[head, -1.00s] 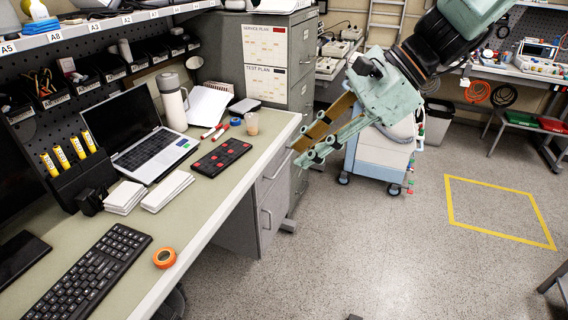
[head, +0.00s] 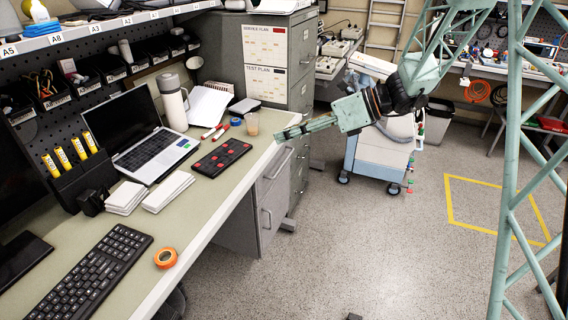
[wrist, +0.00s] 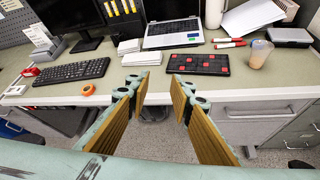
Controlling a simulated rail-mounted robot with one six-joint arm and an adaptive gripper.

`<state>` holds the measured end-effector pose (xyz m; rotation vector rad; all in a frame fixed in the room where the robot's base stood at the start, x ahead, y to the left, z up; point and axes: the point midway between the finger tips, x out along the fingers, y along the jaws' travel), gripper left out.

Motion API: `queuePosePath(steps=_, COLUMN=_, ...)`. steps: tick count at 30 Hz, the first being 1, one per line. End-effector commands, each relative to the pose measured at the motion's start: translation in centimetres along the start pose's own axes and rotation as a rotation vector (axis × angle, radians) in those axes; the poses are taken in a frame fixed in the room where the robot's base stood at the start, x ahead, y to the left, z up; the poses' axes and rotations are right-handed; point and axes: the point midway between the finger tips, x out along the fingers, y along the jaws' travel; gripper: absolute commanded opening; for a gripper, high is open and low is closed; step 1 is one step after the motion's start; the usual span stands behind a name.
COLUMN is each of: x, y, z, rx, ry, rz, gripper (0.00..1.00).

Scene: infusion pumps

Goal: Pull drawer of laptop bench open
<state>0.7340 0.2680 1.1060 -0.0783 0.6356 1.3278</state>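The laptop bench (head: 215,205) has a pale green top and a grey drawer unit under its right end. The upper drawer (head: 270,182) looks flush and has a bar handle (head: 280,162); a lower drawer (head: 273,222) with its own handle is beneath it. In the wrist view the upper drawer front (wrist: 265,125) and its handle (wrist: 257,114) lie right of the fingers. My gripper (head: 278,135) appears near the bench's front right corner in the head view. In the wrist view its fingers (wrist: 157,84) are spread wide with nothing between them, and no contact with the handle shows.
On the bench are a laptop (head: 140,135), a keyboard (head: 93,272), an orange tape roll (head: 165,258) and a cup (head: 252,124) near the edge. A grey filing cabinet (head: 300,100) and a white-blue cart (head: 378,160) stand behind. The floor in front is clear.

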Motion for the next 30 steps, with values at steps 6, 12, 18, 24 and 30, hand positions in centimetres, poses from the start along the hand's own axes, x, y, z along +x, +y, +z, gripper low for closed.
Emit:
queuePosePath(steps=6, x=2.1, y=-4.5, z=-0.5, rx=0.159, ry=-0.073, rz=-0.012, gripper=0.21)
queuePosePath(steps=12, x=3.9, y=-8.6, z=-1.3, rx=0.304, ry=-0.14, rz=-0.025, gripper=0.21)
queuePosePath(steps=18, x=5.5, y=-12.7, z=-2.5, rx=0.447, ry=-0.208, rz=-0.036, gripper=0.21)
queuePosePath(steps=24, x=7.1, y=-16.9, z=-4.2, rx=0.589, ry=-0.277, rz=-0.048, gripper=0.21)
queuePosePath(steps=30, x=8.6, y=-21.0, z=-6.3, rx=0.73, ry=-0.347, rz=-0.058, gripper=0.21)
